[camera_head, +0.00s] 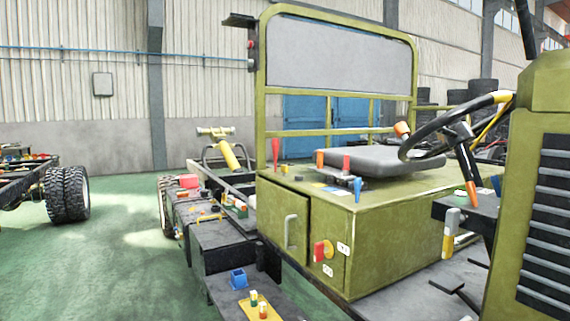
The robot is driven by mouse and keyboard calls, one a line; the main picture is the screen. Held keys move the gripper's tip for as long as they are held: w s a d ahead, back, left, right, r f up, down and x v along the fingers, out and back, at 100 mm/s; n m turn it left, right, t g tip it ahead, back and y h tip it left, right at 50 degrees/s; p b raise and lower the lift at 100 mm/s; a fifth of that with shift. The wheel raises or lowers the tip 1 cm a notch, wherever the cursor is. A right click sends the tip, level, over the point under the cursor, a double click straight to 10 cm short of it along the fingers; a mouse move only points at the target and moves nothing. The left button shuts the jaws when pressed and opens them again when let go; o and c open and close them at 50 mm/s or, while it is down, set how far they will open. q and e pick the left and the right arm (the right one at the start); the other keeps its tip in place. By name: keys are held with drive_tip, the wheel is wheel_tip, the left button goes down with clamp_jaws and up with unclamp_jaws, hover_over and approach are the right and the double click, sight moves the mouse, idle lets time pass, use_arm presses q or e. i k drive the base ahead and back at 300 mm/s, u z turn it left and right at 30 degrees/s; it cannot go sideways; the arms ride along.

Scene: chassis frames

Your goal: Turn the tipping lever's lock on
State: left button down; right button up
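I cannot tell for certain which control is the tipping lever or where its lock is. A red tapered lever (276,151) stands upright on the olive seat box (400,198), at its left rear corner. Beside the dark seat (372,160) is a dark control block (338,178) with an orange lever (319,159), a red lever (346,163) and a blue lever (357,187). A lever with a yellow lower part and grey top (449,238) stands at the right, below the steering wheel (432,128). Neither of my grippers is in view.
A red knob with a yellow part (322,250) is on the seat box's front face, near small white labels and a grey handle (290,232). A low dark step (245,290) carries a blue bracket (238,279) and a yellow plate (260,309). Green floor (95,265) is clear at left.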

sight(284, 169)
drive_tip(key=u, duration=0.5)
drive_tip(key=k, duration=0.6)
drive_tip(key=u, duration=1.05)
drive_tip(key=i, duration=1.55)
drive_tip(key=z, duration=0.4)
drive_tip(key=i, duration=1.55)
drive_tip(key=z, duration=1.2)
